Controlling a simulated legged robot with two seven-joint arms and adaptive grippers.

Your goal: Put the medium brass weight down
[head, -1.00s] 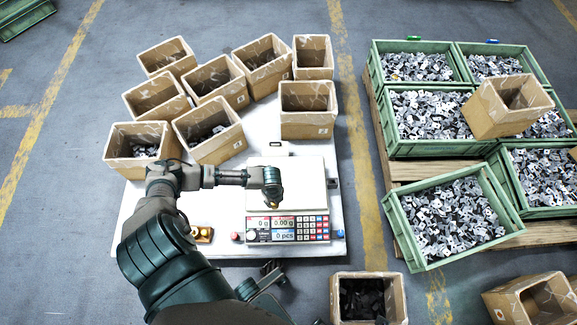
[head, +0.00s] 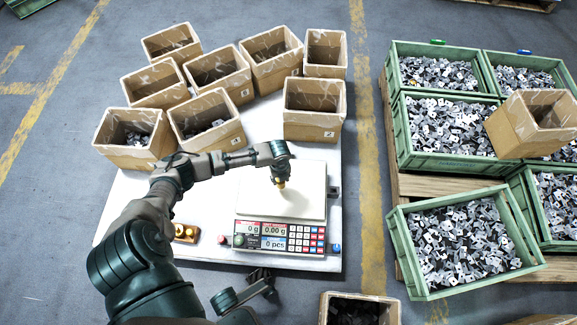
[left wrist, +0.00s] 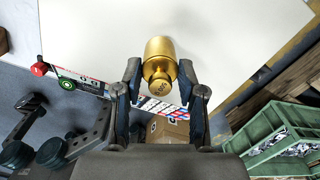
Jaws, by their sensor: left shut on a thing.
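The medium brass weight (left wrist: 162,58) is between the fingers of my left gripper (left wrist: 161,88) in the left wrist view, its knob end toward the camera. I cannot tell whether the weight touches the pan.
A wooden holder with brass weights (head: 186,233) stands left of the scale. Several cardboard boxes (head: 205,125) crowd the table's back and left. Green crates of stamped parts (head: 440,165) stand on a pallet to the right.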

